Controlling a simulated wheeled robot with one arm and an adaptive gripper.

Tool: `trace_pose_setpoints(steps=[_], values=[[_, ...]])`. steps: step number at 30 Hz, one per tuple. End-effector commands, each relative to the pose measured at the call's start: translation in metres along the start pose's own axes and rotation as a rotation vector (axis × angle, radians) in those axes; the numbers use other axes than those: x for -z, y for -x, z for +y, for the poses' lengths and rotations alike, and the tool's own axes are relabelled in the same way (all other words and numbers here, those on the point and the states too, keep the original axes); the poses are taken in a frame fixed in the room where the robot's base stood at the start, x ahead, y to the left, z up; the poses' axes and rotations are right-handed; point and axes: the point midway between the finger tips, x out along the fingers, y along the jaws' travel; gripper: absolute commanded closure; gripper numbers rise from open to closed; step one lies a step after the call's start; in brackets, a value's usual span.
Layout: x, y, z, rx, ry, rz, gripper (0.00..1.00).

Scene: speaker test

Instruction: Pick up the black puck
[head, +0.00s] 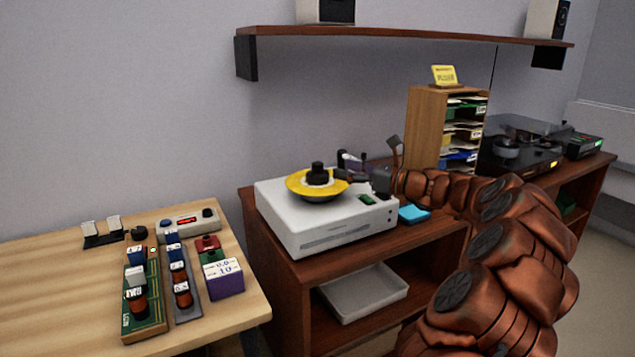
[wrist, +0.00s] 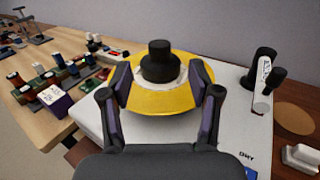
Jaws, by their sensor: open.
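The black puck (head: 318,174) sits on the middle of a yellow disc (head: 297,184), on top of a white machine (head: 285,222). In the wrist view the puck (wrist: 158,64) is upright, with a narrower top on a wider base and a pale ring around it. My gripper (wrist: 159,84) is open, one finger on each side of the puck, over the yellow disc (wrist: 158,102). Gaps show between the fingers and the puck. In the head view my gripper (head: 347,177) reaches in from the right at about puck height.
A wooden sorter (head: 424,125) and a turntable (head: 515,145) stand further right. A light wood table (head: 60,290) at left holds several small electrical parts. A shelf (head: 400,36) hangs above.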

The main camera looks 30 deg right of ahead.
Motion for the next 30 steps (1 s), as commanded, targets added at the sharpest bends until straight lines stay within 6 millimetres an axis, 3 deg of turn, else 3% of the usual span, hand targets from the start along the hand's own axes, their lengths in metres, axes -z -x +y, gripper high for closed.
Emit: trace_pose_setpoints(steps=[18,30], values=[[0.005,-0.067,0.001,-0.001,-0.002,0.003,0.38],[0.003,-0.075,0.0,0.001,-0.001,0.001,0.41]])
